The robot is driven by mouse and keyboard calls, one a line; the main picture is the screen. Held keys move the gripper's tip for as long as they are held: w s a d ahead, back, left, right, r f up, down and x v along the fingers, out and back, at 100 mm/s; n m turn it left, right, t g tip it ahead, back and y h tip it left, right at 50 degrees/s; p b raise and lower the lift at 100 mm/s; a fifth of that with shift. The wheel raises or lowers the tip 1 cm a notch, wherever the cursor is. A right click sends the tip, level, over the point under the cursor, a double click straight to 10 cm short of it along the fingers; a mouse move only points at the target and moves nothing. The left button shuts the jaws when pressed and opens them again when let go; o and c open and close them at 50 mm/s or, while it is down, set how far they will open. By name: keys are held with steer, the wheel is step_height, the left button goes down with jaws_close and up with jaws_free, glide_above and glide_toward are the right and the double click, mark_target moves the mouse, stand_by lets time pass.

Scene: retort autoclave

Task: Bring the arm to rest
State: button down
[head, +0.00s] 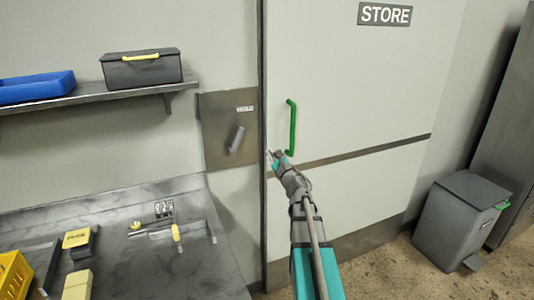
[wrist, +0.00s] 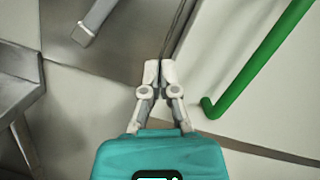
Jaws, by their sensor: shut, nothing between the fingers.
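My arm reaches out in the head view toward the door marked STORE. My gripper (head: 273,155) is at its end, in front of the door's left edge and left of the green door handle (head: 291,127). In the wrist view my gripper (wrist: 160,72) has its fingers together with nothing between them. The green handle (wrist: 255,65) runs along the right of that view, apart from the fingers. A grey lever (wrist: 98,20) shows at the upper left, also apart from them.
A wall plate (head: 216,155) with the lever is left of the door (head: 350,90). A metal bench (head: 195,265) with tools and a yellow crate (head: 14,275) is at lower left. A shelf (head: 95,101) holds a black case (head: 141,69) and blue tray (head: 35,88). A grey bin (head: 455,225) stands right.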

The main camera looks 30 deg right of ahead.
stand_by(0.6)
steer(key=s+a+f+m+g+h+p, duration=0.3)
steer(key=a+f+m+g, duration=0.25)
steer(key=m, duration=0.95)
steer(key=s+a+f+m+g+h+p, duration=0.3)
steer(key=a+m+g, duration=0.35)
steer(key=m, duration=0.85)
steer(key=s+a+f+m+g+y+p, duration=0.1)
steer(key=s+a+m+g+y, duration=0.1)
steer(key=s+a, duration=0.3)
steer(key=s+a+f+m+g+y+p, duration=0.1)
steer(key=s+a+f+m+g+y, duration=0.1)
steer(key=s+a+m, duration=0.3)
steer(key=s+a+f+m+g+y+p, duration=0.1)
steer(key=s+a+f+m+g+y, duration=0.1)
steer(key=a, duration=0.5)
steer(key=shift+s+a+m+g, duration=0.2)
steer(key=shift+s+m+g, duration=0.25)
steer(key=shift+s+g, duration=0.35)
steer(key=shift+s+a+m+g, duration=0.2)
steer(key=shift+s+m+g, duration=0.3)
steer(key=shift+s, duration=0.5)
